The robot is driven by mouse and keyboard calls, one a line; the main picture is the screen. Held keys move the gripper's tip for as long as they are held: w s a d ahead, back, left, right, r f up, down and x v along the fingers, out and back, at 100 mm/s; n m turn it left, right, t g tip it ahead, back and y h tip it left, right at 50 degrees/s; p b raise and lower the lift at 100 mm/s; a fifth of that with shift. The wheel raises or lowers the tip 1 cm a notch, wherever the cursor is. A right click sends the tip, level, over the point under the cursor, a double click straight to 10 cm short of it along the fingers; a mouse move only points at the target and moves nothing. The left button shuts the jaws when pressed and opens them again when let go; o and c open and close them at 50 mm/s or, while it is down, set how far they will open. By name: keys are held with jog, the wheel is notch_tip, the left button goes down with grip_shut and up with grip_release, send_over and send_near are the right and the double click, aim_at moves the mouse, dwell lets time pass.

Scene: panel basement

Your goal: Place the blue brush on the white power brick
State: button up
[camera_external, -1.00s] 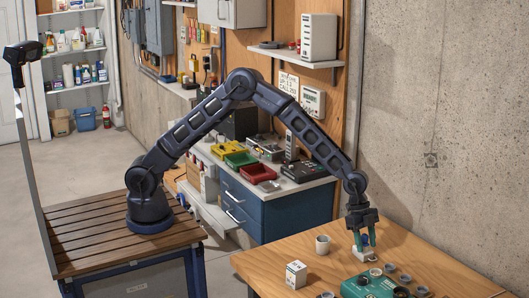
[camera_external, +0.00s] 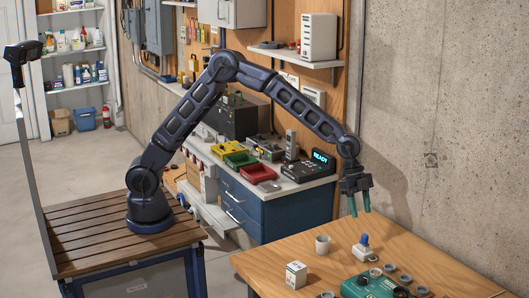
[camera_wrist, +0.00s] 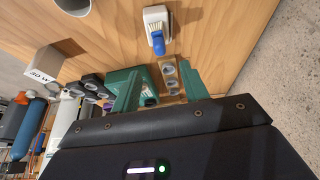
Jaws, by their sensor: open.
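The white power brick (camera_external: 363,254) lies on the wooden table near the wall. The blue brush (camera_external: 364,240) is on top of it and looks upright in the external view. In the wrist view the white brick (camera_wrist: 151,13) is at the top, with the brush's pale bristles and blue part (camera_wrist: 158,43) over it. My gripper (camera_external: 359,213) is above the brush, apart from it, with its green fingers spread and nothing held. The open fingers also show in the wrist view (camera_wrist: 160,72).
A white cup (camera_external: 322,245) and a small white box (camera_external: 296,275) stand left of the brick. A green case (camera_external: 368,287) and several small round cups lie in front of it. The concrete wall (camera_external: 440,130) rises close behind the table. Bare tabletop is at the right.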

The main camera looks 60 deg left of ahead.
jog(key=a+r+n+t+y, duration=0.1)
jog(key=a+r+n, duration=0.1)
jog(key=a+r, duration=0.5)
jog(key=a+r+n+t, duration=0.1)
jog(key=a+r+n, duration=0.1)
jog(key=a, duration=0.9)
jog(key=a+r+n+t+y, duration=0.1)
jog(key=a+r, duration=0.4)
jog(key=a, duration=0.4)
jog(key=s+a+r+n+y, duration=0.1)
jog(key=s+a+r+n, duration=0.3)
jog(key=a, duration=0.5)
jog(key=s+a+r+n, duration=0.1)
jog(key=s+a+r, duration=0.1)
jog(key=s+a, duration=0.5)
jog(key=s+a+f+n, duration=0.1)
jog(key=s+a+n, duration=0.3)
jog(key=s+a, duration=0.5)
jog(key=s+a+f+n+t+y, duration=0.1)
jog(key=s+a+n, duration=0.3)
jog(key=s+a, duration=0.5)
jog(key=shift+s+a+f+t, duration=0.3)
jog(key=shift+a+f, duration=0.5)
jog(key=shift+a, duration=0.35)
